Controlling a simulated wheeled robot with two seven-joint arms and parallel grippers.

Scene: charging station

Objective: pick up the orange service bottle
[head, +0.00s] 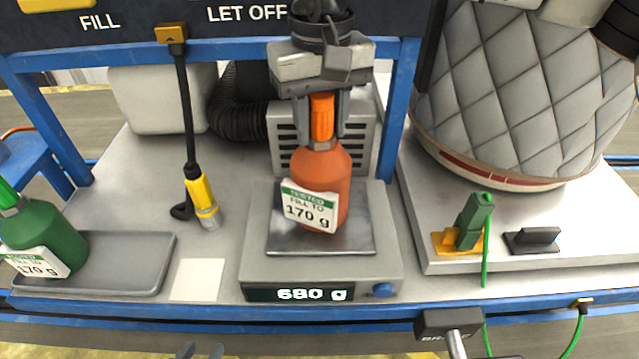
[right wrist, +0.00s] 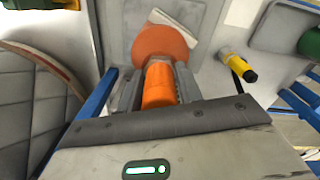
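The orange service bottle (head: 322,171) stands on the scale's plate (head: 360,240), with a white-and-green label reading 170 g. My right gripper (head: 322,125) comes down from above, its fingers on either side of the orange cap. The right wrist view shows the bottle's body (right wrist: 160,42) beyond the cap, which lies between the fingers (right wrist: 160,85). Any gap there is very small, and I cannot tell whether the fingers press on it.
The scale display (head: 312,294) reads 680 g. A green bottle (head: 42,238) stands on a grey tray (head: 125,262) at left. A yellow-and-black nozzle (head: 202,198) hangs left of the scale. Blue posts (head: 400,110) frame the bench. A quilted grey vessel (head: 530,90) stands at right.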

